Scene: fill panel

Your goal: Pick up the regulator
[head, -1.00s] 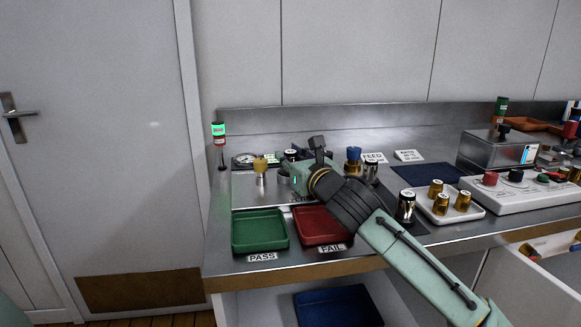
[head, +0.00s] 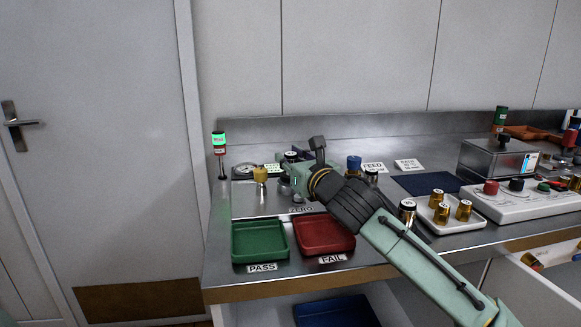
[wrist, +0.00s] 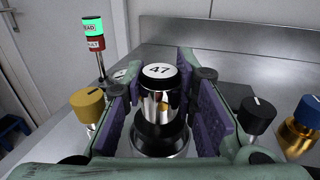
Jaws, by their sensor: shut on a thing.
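The regulator, as I take it, is a chrome cylinder with a black cap marked 47 (wrist: 160,95), standing upright on a round dark base in the wrist view. My gripper (wrist: 165,110) is shut on it, with a purple pad on either side. In the head view my gripper (head: 292,178) is over the steel plate behind the trays and mostly hides what it holds.
A green PASS tray (head: 240,255) and a red FAIL tray (head: 345,243) lie at the front. A lamp tower (head: 218,140) shows green at the left. A white tray (head: 424,211) with gold cylinders and a control box (head: 530,203) are at the right.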

